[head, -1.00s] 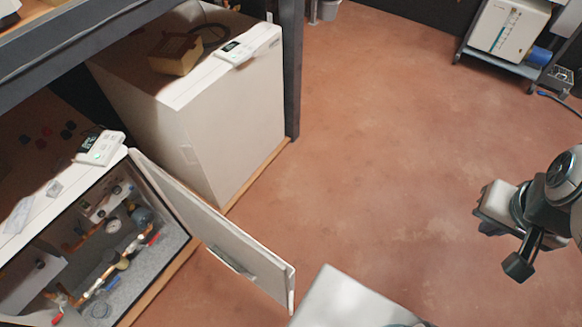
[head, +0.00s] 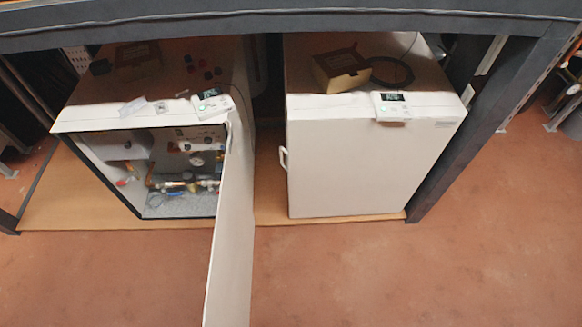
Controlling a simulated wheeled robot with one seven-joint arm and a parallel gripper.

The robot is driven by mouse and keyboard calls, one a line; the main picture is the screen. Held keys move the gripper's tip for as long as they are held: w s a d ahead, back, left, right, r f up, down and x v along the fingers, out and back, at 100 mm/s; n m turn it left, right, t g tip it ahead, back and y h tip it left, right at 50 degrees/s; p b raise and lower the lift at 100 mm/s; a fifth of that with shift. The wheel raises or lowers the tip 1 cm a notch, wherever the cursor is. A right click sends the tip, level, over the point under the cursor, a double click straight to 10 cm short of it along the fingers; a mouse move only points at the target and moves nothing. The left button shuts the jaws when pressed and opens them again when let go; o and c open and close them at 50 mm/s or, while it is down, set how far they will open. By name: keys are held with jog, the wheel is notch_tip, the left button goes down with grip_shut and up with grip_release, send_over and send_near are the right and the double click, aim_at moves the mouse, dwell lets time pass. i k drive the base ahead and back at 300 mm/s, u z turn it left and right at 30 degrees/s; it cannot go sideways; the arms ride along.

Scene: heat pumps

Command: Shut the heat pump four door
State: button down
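In the head view, a white heat pump (head: 85,115) on the left stands open, showing pipes, valves and a gauge inside. Its white door (head: 233,215) is hinged at the right side of the opening and swung far out toward me, seen nearly edge-on. A second white heat pump (head: 365,165) on the right has its front shut, with a handle (head: 284,158) at its left edge. I cannot read which of them is number four. My gripper is out of view.
Both heat pumps stand on a wooden base (head: 65,195) under a dark metal frame, with a post (head: 450,140) at the right. A cardboard box (head: 340,70) lies on the right unit. Red-brown floor (head: 390,275) in front is clear.

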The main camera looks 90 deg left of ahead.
aim_at(228, 304)
jog(key=u, duration=3.95)
jog(key=k, duration=1.3)
jog(key=u, duration=0.75)
jog(key=i, duration=1.2)
jog(key=z, duration=0.6)
